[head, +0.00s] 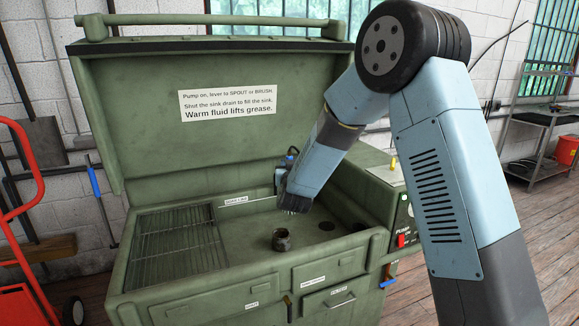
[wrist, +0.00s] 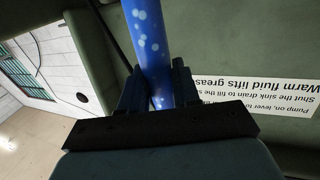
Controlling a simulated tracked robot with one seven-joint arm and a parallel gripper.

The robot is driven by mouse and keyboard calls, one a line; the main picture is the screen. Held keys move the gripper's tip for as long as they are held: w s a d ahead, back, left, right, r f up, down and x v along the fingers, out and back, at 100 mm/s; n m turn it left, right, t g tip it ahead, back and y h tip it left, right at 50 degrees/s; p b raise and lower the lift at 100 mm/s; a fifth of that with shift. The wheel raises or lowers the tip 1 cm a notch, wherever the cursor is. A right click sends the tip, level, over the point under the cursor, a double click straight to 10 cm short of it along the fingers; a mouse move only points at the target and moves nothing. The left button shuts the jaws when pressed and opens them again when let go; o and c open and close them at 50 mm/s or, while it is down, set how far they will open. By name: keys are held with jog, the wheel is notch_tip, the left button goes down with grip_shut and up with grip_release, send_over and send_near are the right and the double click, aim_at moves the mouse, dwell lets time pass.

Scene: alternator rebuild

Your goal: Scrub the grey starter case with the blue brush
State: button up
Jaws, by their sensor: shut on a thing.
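My gripper (wrist: 158,88) is shut on a blue brush (wrist: 148,40), whose shaft has pale spots and rises between the two fingers in the wrist view.
The green parts washer (head: 130,273) has its lid (head: 140,120) raised behind the sink. A wire rack (head: 175,245) fills the sink's left side. A red switch (head: 402,240) is on the right panel. A red hand truck (head: 20,160) stands left.

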jog(key=shift+f, duration=5.6)
jog(key=shift+w+a, duration=0.1)
jog(key=shift+w, duration=0.05)
